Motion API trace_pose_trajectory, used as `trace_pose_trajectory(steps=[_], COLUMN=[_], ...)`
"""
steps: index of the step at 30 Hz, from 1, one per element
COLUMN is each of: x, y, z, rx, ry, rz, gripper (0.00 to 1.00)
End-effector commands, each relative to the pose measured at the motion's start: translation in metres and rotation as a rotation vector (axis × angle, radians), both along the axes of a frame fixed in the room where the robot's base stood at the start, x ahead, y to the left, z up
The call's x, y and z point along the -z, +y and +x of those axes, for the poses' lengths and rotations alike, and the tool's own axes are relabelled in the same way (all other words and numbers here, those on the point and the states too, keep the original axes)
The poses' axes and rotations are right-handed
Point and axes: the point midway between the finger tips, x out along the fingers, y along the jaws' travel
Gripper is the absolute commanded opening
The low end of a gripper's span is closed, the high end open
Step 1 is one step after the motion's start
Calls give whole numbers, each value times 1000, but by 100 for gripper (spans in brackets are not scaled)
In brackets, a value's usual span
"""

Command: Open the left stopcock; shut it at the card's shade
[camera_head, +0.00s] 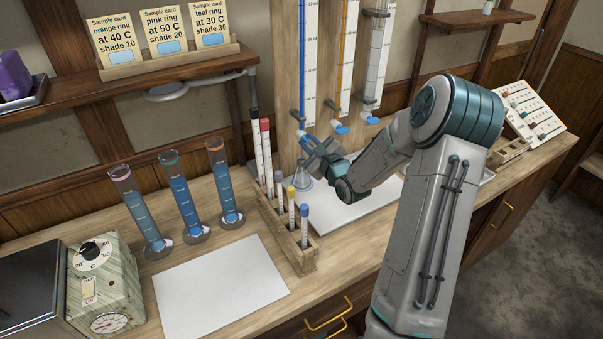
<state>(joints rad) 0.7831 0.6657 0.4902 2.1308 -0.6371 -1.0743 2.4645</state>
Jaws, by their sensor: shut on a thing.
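The left burette (310,60) holds blue liquid and is clamped to a wooden back board. My gripper (309,142) is at its lower end, shut on the left stopcock, whose handle is mostly hidden by the fingers. I cannot tell how far the handle is turned. A small conical flask (302,181) stands below the tip on a white mat (335,209), partly hidden by my gripper; its contents look pale. Three sample cards stand on the shelf: orange ring, 40 C, shade 10 (117,42); pink ring, 50 C, shade 20 (165,32); teal ring, 30 C, shade 30 (211,22).
An amber burette (346,50) and a clear one (378,60) stand to the right. Blue-filled cylinders (185,207) and a rack (300,255) of capped tubes stand left of the flask. A heater box (105,280) with a dial is at front left. A white sheet (220,290) lies clear.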

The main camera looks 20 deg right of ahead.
Motion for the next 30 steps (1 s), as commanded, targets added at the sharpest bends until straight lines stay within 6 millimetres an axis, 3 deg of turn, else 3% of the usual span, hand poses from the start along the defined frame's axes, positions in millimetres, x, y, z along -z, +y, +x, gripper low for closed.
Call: trace_pose_trajectory(steps=[8,21,30], x=[-2,-2,0], y=[0,0,0], z=[0,0,0], rx=[0,1,0], ry=[1,53,52], rz=[11,273,279], gripper=[0,0,0])
